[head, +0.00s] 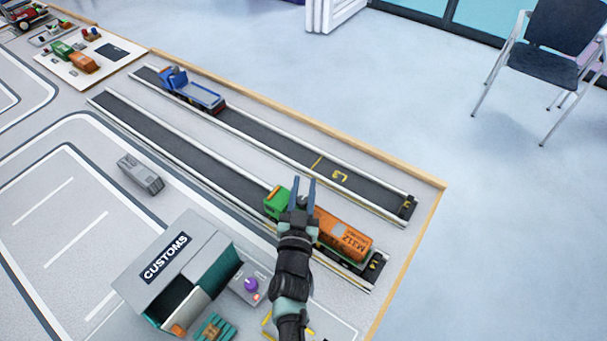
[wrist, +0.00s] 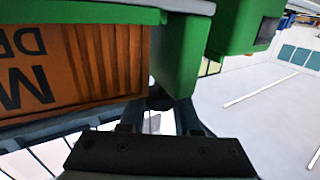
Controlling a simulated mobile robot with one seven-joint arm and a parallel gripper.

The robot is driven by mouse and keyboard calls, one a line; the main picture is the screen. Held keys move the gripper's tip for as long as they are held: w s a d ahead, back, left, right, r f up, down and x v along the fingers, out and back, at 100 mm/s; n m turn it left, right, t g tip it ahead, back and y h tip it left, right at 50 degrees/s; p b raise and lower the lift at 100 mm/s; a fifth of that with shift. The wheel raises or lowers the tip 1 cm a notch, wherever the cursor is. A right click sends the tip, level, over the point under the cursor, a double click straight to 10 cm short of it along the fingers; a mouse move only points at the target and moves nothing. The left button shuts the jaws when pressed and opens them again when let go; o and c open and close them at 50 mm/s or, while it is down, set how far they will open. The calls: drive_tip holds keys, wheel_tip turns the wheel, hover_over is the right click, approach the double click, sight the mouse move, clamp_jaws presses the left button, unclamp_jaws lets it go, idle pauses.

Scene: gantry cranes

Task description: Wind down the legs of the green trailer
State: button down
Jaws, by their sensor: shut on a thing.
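A toy truck with a green cab (head: 276,204) and an orange container (head: 343,233) stands on the near dark lane in the head view. My gripper (head: 303,184) lies across it near the join of cab and container, fingers pointing up the picture. In the wrist view, the orange container (wrist: 100,60) fills the left, with a green strip (wrist: 70,12) above it and a green block (wrist: 178,60) to its right. My gripper is shut on a small dark knob (wrist: 160,98) below the green block. The knob is mostly hidden, and I cannot make out the trailer's legs.
A blue truck (head: 192,92) stands on the far lane. A grey vehicle (head: 140,173) is left of the near lane. A customs booth (head: 150,250) and a purple knob (head: 250,284) are close to my arm.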

drive_tip(key=shift+r+h+p, duration=0.3)
drive_tip(key=shift+p, duration=0.1)
drive_tip(key=shift+d+f+m+h+p, duration=0.1)
drive_tip(key=shift+f+m+h+p, duration=0.1)
drive_tip(key=shift+m+h+p, duration=0.25)
drive_tip(key=shift+s+d+f+h, duration=0.1)
drive_tip(key=shift+f+h, duration=0.05)
drive_tip(key=shift+h, duration=0.1)
drive_tip(key=c, duration=0.6)
unclamp_jaws()
drive_tip(key=shift+s, duration=0.1)
drive_tip(key=p+v, duration=0.2)
drive_tip(key=v, duration=1)
drive_tip(key=shift+s+r, duration=0.2)
drive_tip(key=shift+s, duration=0.2)
